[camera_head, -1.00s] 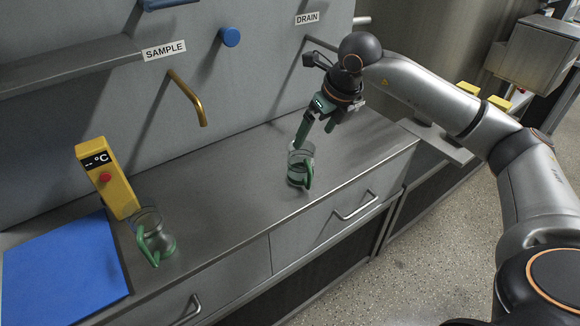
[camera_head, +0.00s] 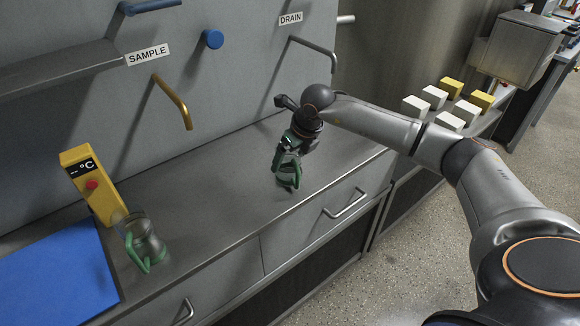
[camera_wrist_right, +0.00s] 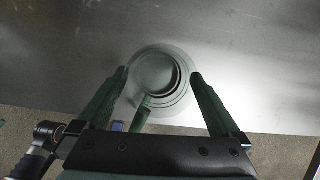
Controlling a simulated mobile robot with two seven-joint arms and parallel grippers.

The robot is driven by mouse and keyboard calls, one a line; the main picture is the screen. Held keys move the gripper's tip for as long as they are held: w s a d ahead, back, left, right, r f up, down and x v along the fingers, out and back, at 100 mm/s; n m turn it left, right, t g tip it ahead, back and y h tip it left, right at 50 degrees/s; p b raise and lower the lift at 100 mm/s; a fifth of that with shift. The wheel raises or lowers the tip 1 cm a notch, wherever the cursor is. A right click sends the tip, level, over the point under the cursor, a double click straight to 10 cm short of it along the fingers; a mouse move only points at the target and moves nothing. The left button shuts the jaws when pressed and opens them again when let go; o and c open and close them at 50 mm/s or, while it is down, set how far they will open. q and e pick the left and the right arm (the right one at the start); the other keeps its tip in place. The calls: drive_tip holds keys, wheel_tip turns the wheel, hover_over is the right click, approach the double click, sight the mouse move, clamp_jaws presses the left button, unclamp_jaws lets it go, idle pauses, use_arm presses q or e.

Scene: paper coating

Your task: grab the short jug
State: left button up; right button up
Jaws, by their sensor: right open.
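A clear glass jug with a green handle (camera_head: 289,180) stands on the steel counter under my right gripper (camera_head: 287,161). In the right wrist view this jug (camera_wrist_right: 160,75) is seen from above, between the two green fingers, which are spread on either side of its rim. Its handle (camera_wrist_right: 141,117) points back toward the gripper's palm. A second clear jug with a green handle (camera_head: 146,246) stands at the left of the counter; it looks waisted. Which jug is shorter is hard to judge from here. My left gripper is out of view.
A yellow temperature unit (camera_head: 92,185) stands beside the left jug, with a blue mat (camera_head: 60,275) in front. A brass spout (camera_head: 173,100) and a grey drain pipe (camera_head: 318,55) jut from the wall. The counter (camera_head: 215,195) between the jugs is clear.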

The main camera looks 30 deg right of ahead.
drive_tip(key=shift+f, duration=0.1)
drive_tip(key=shift+c, duration=0.2)
drive_tip(key=shift+w, duration=0.1)
drive_tip(key=c, duration=1.4)
